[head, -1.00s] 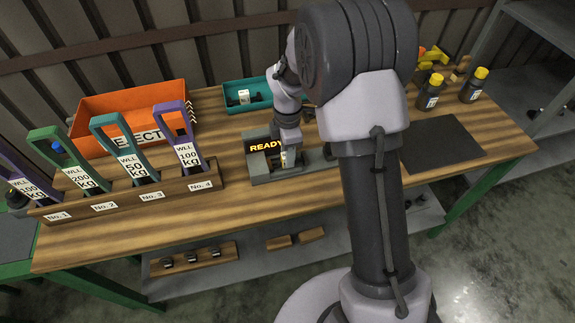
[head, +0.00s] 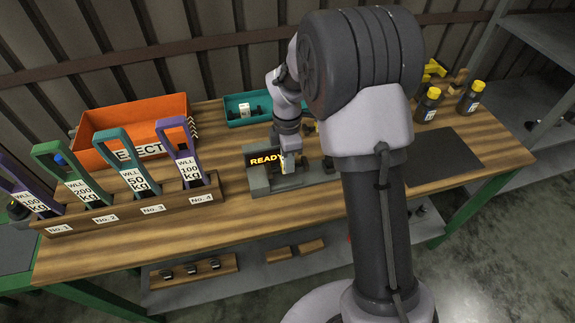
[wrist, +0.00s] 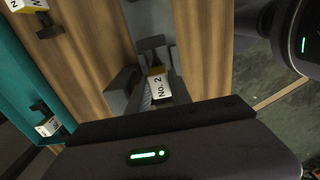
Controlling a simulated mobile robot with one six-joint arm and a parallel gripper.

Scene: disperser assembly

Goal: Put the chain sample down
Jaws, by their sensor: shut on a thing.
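My gripper (head: 287,147) is over the grey test device (head: 262,188), whose display reads READY. In the wrist view my gripper's dark body crosses the bottom. A chain sample with a white-and-yellow tag marked No. 2 (wrist: 160,87) shows just beyond it, at the device. The tag also shows below my gripper in the head view (head: 285,164). My gripper is shut on the sample. The fingertips and their contact with it are hidden. I cannot tell whether the sample touches the device.
A teal tray (head: 240,122) with small tagged pieces stands behind the device. An orange reject bin (head: 115,150) stands at the back left. A wooden rack (head: 130,216) holds several labelled slings at the left. A dark mat (head: 440,158) lies bare at the right, near two bottles.

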